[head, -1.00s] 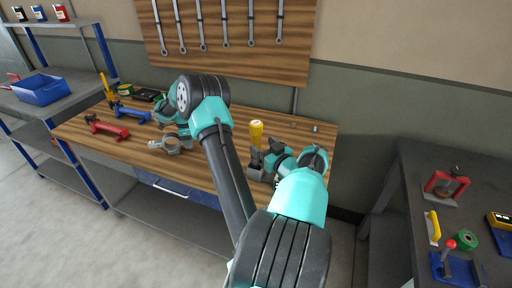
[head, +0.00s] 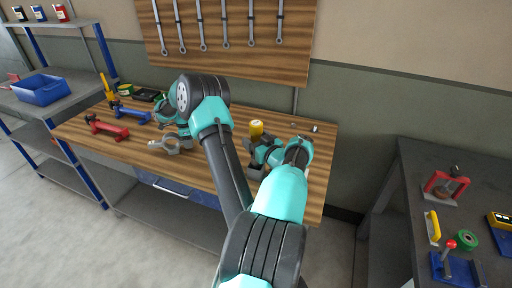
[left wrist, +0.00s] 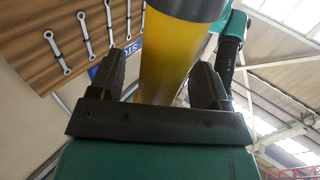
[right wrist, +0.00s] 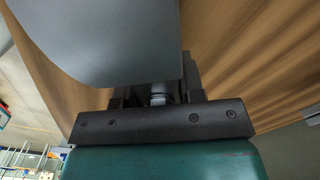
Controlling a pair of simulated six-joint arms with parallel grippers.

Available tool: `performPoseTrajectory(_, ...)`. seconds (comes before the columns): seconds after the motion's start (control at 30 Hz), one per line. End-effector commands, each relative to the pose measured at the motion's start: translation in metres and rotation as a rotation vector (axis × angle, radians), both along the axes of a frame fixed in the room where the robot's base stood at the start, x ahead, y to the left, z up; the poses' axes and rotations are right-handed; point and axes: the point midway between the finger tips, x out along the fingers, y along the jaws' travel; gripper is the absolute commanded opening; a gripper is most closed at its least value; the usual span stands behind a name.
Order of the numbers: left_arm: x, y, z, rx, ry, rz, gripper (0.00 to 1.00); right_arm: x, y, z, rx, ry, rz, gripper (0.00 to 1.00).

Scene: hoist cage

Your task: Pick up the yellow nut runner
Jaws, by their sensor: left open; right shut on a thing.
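The yellow nut runner (head: 256,128) stands upright near the right end of the wooden bench, its top showing above my left gripper (head: 257,146). In the left wrist view its yellow body (left wrist: 168,60) lies between the two spread fingers, with a greyish band across it at the top edge. The left gripper is open around it; I cannot tell whether a finger touches it. My right gripper (head: 166,136) is further left over the bench, shut on a grey part (head: 172,146). A large smooth grey surface (right wrist: 110,40) fills much of the right wrist view.
A red tool (head: 106,128) and a blue tool (head: 130,112) lie on the bench's left part. A small metal piece (head: 315,128) sits at its right back. Wrenches hang on the wooden board (head: 235,60). A dark table (head: 410,165) stands at the right.

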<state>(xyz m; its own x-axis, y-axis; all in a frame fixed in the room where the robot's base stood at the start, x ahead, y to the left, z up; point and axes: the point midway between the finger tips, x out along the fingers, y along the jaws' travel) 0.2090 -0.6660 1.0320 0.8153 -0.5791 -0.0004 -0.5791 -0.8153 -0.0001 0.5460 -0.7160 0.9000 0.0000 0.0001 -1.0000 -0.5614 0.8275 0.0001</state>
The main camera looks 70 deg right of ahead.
Motion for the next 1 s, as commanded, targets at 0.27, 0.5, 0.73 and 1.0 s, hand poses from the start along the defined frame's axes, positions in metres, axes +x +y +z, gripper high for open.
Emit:
performPoseTrajectory(0.27,-0.0002,0.0001,0.0002,0.0,0.0,0.0,0.52,0.0001,-0.0002,0.0005,-0.001,-0.001,0.0,0.0)
performPoseTrajectory(0.5,-0.0002,0.0001,0.0002,0.0,0.0,0.0,0.29,0.0001,-0.0002,0.0005,-0.001,-0.001,0.0,0.0)
performPoseTrajectory(0.73,-0.0002,0.0001,0.0001,0.0,0.0,0.0,0.07,0.0001,-0.0002,0.0005,-0.001,-0.001,0.0,0.0)
performPoseTrajectory(1.0,-0.0001,0.0,0.0017,-0.002,-0.001,0.0,0.0,0.0001,-0.0002,0.0005,-0.001,-0.001,0.0,0.0)
